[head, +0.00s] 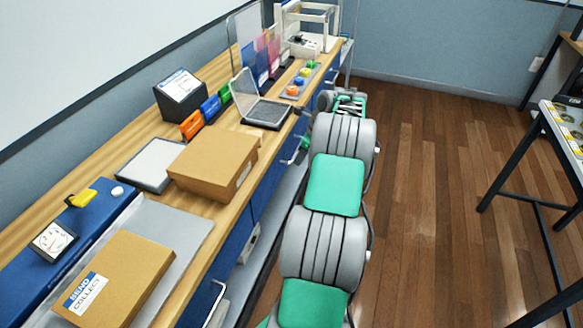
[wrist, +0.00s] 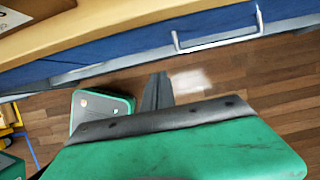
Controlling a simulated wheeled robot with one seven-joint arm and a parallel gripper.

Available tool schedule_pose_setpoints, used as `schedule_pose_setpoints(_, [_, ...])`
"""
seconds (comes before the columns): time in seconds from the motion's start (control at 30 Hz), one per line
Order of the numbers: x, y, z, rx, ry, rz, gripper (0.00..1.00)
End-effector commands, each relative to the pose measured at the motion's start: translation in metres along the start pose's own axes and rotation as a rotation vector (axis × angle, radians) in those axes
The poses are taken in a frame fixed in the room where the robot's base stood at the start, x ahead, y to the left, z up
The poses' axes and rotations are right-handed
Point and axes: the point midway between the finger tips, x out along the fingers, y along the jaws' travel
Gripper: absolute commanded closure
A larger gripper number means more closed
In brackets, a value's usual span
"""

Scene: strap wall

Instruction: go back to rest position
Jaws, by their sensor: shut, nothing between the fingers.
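My arm is grey and green and stretches away from me along the bench's front edge in the head view. My gripper shows in the wrist view (wrist: 157,92) as grey fingers close together, shut and empty, over the wooden floor beside the bench. In the head view the far end of the arm is small and partly hidden by its own links, so the fingertips are not clear there.
The wooden bench (head: 110,178) runs along the left with blue drawers and bar handles (head: 215,300) near my arm. On it are brown boxes (head: 213,165), an open laptop-like case (head: 262,112) and a dark display (head: 180,93). Open floor (head: 430,180) lies right, before a black-legged table (head: 510,160).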

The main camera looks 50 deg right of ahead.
Motion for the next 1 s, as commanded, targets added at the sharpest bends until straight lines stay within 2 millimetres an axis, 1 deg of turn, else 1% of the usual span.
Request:
schedule_pose_setpoints(0.03, [-0.008,-0.001,0.0,0.0,0.0,-0.001,1.0])
schedule_pose_setpoints(0.1, [-0.015,0.0,-0.001,0.001,0.0,0.0,1.0])
schedule_pose_setpoints(0.27, [-0.018,0.001,0.0,-0.021,0.001,0.003,1.0])
schedule_pose_setpoints(0.33, [-0.018,0.001,0.001,-0.103,0.001,0.003,1.0])
schedule_pose_setpoints(0.37, [-0.018,0.001,0.001,-0.163,0.0,0.003,1.0])
schedule_pose_setpoints(0.47, [-0.017,-0.001,0.001,-0.461,0.0,-0.003,1.0])
schedule_pose_setpoints(0.5, [-0.017,-0.004,-0.001,-0.597,0.008,-0.011,1.0])
schedule_pose_setpoints(0.57, [-0.012,-0.004,-0.009,-0.789,0.024,-0.007,1.0])
schedule_pose_setpoints(0.6, [-0.002,0.002,-0.019,-0.899,0.031,0.017,1.0])
schedule_pose_setpoints(0.67, [0.016,0.019,-0.037,-1.048,0.033,0.068,1.0])
schedule_pose_setpoints(0.73, [0.039,0.046,-0.061,-1.201,0.023,0.145,1.0])
schedule_pose_setpoints(0.77, [0.048,0.06,-0.071,-1.262,0.015,0.18,1.0])
schedule_pose_setpoints(0.8, [0.053,0.079,-0.084,-1.342,0.007,0.223,1.0])
schedule_pose_setpoints(0.87, [0.051,0.11,-0.101,-1.463,-0.001,0.283,1.0])
schedule_pose_setpoints(0.9, [0.046,0.133,-0.106,-1.548,-0.005,0.324,1.0])
schedule_pose_setpoints(0.97, [0.036,0.168,-0.103,-1.672,-0.005,0.385,1.0])
schedule_pose_setpoints(1.0, [0.027,0.193,-0.097,-1.753,0.001,0.424,1.0])
